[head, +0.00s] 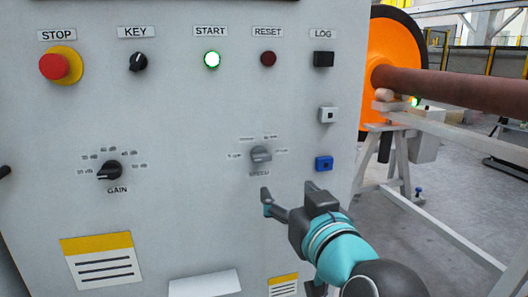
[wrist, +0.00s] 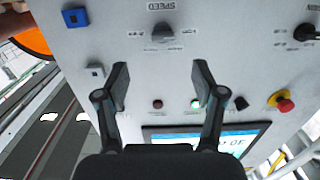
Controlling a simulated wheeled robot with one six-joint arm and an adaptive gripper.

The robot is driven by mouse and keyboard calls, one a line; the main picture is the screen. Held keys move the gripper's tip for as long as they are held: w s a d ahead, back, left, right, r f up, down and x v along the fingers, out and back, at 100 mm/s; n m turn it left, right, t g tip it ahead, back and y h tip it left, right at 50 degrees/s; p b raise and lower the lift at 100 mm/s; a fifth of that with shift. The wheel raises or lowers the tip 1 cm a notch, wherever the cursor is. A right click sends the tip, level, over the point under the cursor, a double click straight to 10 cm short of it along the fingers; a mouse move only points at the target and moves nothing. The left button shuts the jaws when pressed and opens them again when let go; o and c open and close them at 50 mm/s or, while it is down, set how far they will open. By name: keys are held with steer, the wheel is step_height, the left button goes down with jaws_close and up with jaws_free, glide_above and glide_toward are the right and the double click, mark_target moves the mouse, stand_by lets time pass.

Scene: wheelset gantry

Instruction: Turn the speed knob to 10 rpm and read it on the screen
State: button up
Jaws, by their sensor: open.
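The speed knob (head: 261,154) is a grey pointer knob on the pale panel, with small scale marks around it and a SPEED label below. In the wrist view the speed knob (wrist: 164,34) shows upside down, beyond the fingertips. My gripper (head: 288,190) is open and empty, below and a little right of the knob in the head view, apart from it. In the wrist view my gripper (wrist: 161,78) has its two fingers spread, with the panel between them. The screen (wrist: 232,136) shows in the wrist view, partly hidden by my gripper; its speed reading is not legible.
The gain knob (head: 110,170), red stop button (head: 54,66), key switch (head: 138,62), lit green start button (head: 212,59), reset button (head: 268,58) and blue button (head: 324,163) are on the same panel. An orange wheel (head: 392,45) with a brown axle stands right of it.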

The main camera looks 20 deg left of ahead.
mark_target(263, 157)
steer(key=x, duration=0.4)
steer(key=r+b+x, duration=0.1)
steer(key=x, duration=0.4)
steer(key=r+b+x, duration=0.1)
steer(key=x, duration=0.4)
steer(key=shift+s+a, duration=0.1)
steer(key=shift+a, duration=0.1)
steer(key=c, duration=1.1)
steer(key=shift+c, duration=0.2)
steer(key=shift+b, duration=0.35)
